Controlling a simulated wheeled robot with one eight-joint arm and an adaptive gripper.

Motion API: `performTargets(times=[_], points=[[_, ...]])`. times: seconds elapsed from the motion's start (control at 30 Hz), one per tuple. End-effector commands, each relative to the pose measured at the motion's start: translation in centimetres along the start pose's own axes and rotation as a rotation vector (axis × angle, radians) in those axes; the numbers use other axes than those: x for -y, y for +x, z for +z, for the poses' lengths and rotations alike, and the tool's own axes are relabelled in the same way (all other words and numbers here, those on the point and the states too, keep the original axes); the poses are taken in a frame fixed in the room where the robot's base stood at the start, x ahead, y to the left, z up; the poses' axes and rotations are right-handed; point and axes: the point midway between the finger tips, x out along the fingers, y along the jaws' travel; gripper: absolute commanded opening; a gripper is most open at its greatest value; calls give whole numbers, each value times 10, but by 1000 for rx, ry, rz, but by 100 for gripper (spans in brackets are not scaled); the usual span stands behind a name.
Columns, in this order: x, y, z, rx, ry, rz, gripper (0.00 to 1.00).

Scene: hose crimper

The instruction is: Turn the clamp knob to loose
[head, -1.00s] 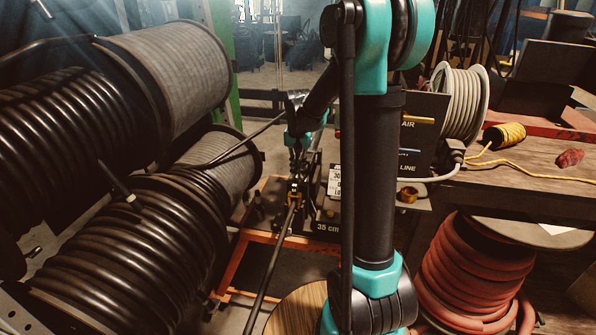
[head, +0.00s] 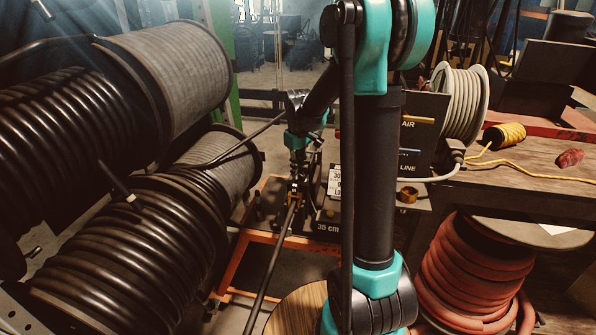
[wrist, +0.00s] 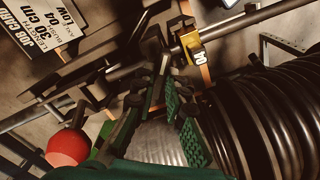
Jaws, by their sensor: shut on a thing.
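My gripper (wrist: 166,78) reaches down to the clamp, its green-padded fingers closed in on something small and dark between the tips. This appears to be the clamp knob, mostly hidden by the fingers. The yellow clamp (wrist: 190,42), with a white mark on it, sits just beyond the fingertips around a dark hose or bar (wrist: 235,25). In the head view my gripper (head: 297,180) is small and dark at the crimper bench, above the black hose (head: 270,265). The knob's setting cannot be read.
A red ball (wrist: 68,147) shows at lower left in the wrist view. A job card (wrist: 50,35) lies at upper left. Large black hose reels (head: 130,240) crowd the left. A wooden bench (head: 535,165) and a red hose coil (head: 465,270) stand right.

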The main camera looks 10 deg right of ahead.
Motion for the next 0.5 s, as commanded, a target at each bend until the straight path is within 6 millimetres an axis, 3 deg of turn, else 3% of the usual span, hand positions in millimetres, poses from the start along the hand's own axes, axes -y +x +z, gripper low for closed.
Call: performTargets(times=[0.5], points=[[0,0,0,-1,-446,1,0]])
